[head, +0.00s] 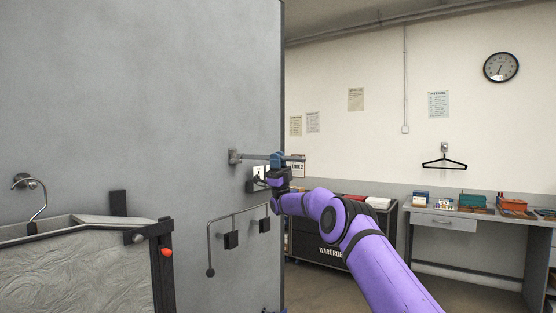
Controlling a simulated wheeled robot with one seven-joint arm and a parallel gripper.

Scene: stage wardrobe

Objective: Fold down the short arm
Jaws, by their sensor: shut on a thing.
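The short arm (252,157) is a short grey bar on the tall grey panel (150,90), in the upper middle of the head view. It runs about level from a mount at its left end to past the panel's right edge. My gripper (277,160) is shut around the bar, towards its right end. My gripper and wrist hide part of the bar and part of a small light-coloured plate behind it.
Below, a thin bent rod (238,213) with a dark round end stands off the panel on two dark blocks. A framed grey piece (75,270) with a red knob is at lower left. A dark wardrobe cart (320,250) and a workbench (470,217) stand at right.

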